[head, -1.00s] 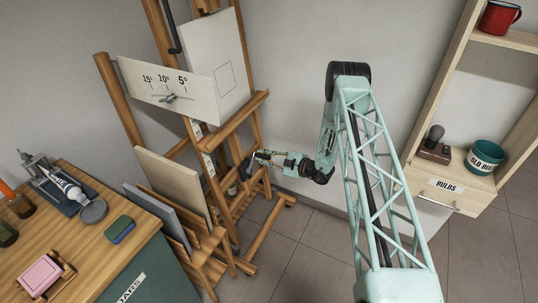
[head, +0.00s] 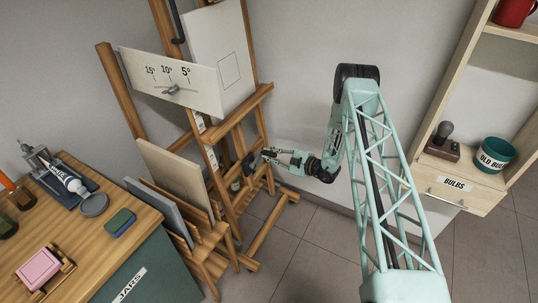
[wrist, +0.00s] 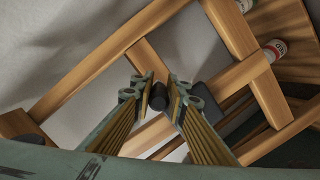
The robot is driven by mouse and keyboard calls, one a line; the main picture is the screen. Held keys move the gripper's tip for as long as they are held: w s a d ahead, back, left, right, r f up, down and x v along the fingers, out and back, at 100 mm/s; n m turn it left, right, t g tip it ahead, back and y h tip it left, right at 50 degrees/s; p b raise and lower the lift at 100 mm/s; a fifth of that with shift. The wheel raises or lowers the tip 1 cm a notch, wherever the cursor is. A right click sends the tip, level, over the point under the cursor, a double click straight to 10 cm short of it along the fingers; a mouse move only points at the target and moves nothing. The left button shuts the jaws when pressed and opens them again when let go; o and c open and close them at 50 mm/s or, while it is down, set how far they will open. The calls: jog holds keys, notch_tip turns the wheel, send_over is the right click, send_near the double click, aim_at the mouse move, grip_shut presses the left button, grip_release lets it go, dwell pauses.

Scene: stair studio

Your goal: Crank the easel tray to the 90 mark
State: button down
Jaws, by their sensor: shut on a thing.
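The wooden easel (head: 131,95) stands left of the middle in the head view. Its tray is probably the horizontal wooden ledge (head: 236,112) under the pale canvas (head: 218,50). White scale labels (head: 210,158) run down the easel's post; their marks are too small to read. The dark crank (head: 249,163) is low on the easel's right side. My gripper (head: 267,154) reaches it from the right. In the wrist view my gripper (wrist: 160,94) has its fingers around a black cylindrical crank handle (wrist: 158,97). The rest of the crank is partly hidden.
A board with 15°, 10° and 5° marks (head: 170,82) is fixed on the easel. Panels in a wooden rack (head: 172,172) and a workbench (head: 125,258) stand at left. A shelf unit with a BULBS drawer (head: 466,190) stands at right. Floor between is clear.

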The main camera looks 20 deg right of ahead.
jog(key=shift+s+a+f, duration=0.3)
jog(key=shift+s+f, duration=0.2)
jog(key=shift+f, duration=0.05)
dwell(0.6)
jog(key=c, duration=2.5)
grip_release()
jog(key=shift+r, duration=0.1)
jog(key=shift+c, duration=0.2)
jog(key=shift+w+r, duration=0.15)
jog(key=shift+r, duration=0.1)
jog(key=shift+d, duration=0.15)
jog(key=shift+s+d+r, duration=0.15)
jog(key=shift+s+d, duration=0.1)
jog(key=v, duration=1.1)
jog(key=shift+s+a, duration=0.1)
jog(key=shift+s, duration=0.05)
